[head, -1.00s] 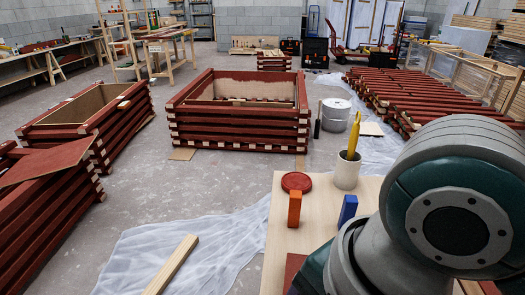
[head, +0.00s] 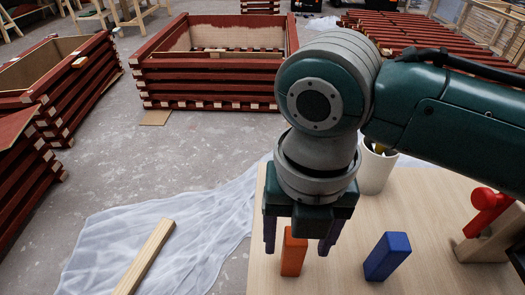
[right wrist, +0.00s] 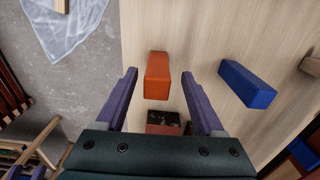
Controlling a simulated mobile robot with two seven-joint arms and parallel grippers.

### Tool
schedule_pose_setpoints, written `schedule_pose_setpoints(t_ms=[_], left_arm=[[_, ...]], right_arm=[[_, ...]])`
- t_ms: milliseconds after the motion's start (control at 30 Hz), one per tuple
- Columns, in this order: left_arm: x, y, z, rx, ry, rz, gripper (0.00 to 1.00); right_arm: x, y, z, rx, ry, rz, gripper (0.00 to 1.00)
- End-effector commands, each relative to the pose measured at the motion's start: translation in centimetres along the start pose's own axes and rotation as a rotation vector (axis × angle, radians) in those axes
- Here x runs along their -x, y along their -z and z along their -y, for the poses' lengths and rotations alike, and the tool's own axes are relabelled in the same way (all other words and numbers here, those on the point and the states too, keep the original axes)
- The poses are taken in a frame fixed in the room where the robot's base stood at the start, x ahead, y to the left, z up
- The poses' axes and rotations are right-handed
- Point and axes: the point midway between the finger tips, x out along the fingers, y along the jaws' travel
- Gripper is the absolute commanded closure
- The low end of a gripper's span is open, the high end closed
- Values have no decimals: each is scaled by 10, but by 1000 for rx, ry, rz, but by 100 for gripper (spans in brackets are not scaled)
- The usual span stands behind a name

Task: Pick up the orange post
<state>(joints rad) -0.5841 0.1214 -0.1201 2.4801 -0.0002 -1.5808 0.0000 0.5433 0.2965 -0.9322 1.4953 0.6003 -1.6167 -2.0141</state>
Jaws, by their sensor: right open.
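The orange post (head: 293,252) stands upright on the pale wooden table (head: 330,275), near its left edge. It also shows in the right wrist view (right wrist: 158,78), ahead of and between the two purple fingers. My right gripper (head: 298,245) is open and empty, with a finger on either side of the post in the head view. In the right wrist view my right gripper (right wrist: 161,90) shows a gap on both sides of the post, so nothing is gripped. The post's upper end is partly hidden by the gripper in the head view. My left gripper is not in view.
A blue post (head: 387,256) stands right of the orange one. A white cup (head: 376,172) is behind, partly covered by my arm. A red object (head: 486,208) is at the right. A dark block (right wrist: 163,122) shows near the gripper in the wrist view.

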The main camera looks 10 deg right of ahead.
Motion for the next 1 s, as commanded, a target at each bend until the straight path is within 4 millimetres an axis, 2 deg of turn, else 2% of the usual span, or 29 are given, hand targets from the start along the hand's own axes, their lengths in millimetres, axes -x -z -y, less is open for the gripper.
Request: schedule_pose_setpoints(t_ms=[333, 433, 667, 1000], left_arm=[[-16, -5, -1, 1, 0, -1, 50], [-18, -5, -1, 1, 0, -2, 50], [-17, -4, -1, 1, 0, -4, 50], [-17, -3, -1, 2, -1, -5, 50]], right_arm=[[-49, 3, -3, -3, 1, -1, 30], [-55, 3, -4, -1, -1, 0, 30], [-54, 3, -3, -1, 0, 1, 30], [-54, 2, -3, -1, 0, 1, 68]])
